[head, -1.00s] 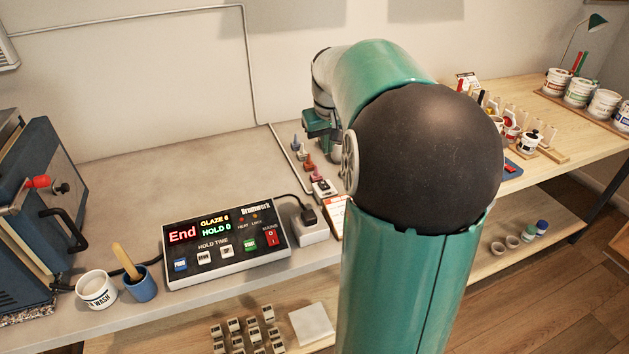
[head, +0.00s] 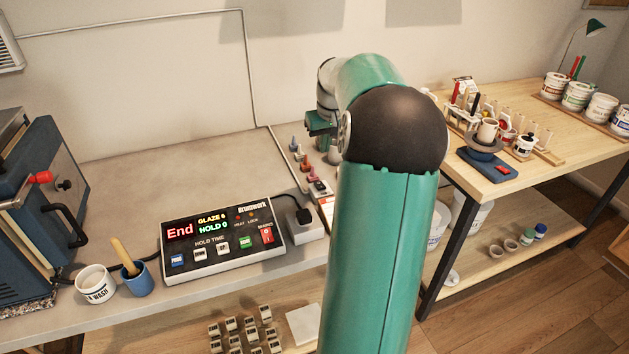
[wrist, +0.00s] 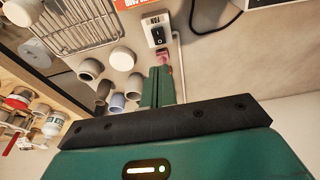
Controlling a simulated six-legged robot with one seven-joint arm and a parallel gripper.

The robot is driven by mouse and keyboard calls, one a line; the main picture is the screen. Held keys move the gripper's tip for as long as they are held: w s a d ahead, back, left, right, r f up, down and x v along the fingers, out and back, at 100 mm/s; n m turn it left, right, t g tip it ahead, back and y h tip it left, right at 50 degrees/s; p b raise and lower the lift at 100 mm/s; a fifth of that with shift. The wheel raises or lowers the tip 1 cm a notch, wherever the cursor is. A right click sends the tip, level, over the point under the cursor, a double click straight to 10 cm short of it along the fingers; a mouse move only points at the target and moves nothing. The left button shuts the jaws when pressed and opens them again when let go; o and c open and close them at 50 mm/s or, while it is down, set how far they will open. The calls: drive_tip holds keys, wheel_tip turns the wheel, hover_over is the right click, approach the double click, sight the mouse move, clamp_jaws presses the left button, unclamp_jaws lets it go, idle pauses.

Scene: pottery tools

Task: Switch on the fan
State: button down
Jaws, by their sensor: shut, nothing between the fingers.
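No fan that I can make out is in view, and I cannot read any label naming its switch. A small white box with a black rocker switch (wrist: 157,29) lies just beyond my gripper (wrist: 160,72) in the wrist view. It also shows beside the controller in the head view (head: 319,188). A pink piece (wrist: 163,57) sits between the box and my fingertips; I cannot tell if they touch it. My gripper is shut and empty. In the head view its fingers are mostly hidden behind my arm.
A controller (head: 222,240) reading "End" has buttons and a red switch. A row of coloured pieces (head: 299,154) stands near my gripper. A white cup (head: 95,285) and blue cup (head: 137,281) stand front left, by a blue kiln (head: 38,205). The back of the bench is clear.

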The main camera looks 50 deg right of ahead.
sight(322, 187)
drive_tip(key=shift+s+d+f, duration=0.1)
drive_tip(key=shift+d+f, duration=0.05)
drive_tip(key=x, duration=0.8)
drive_tip(key=s+x, duration=0.1)
drive_tip(key=x, duration=0.3)
drive_tip(key=shift+w+a+f, duration=0.1)
drive_tip(key=shift+a+f, duration=0.2)
drive_tip(key=shift+f, duration=0.6)
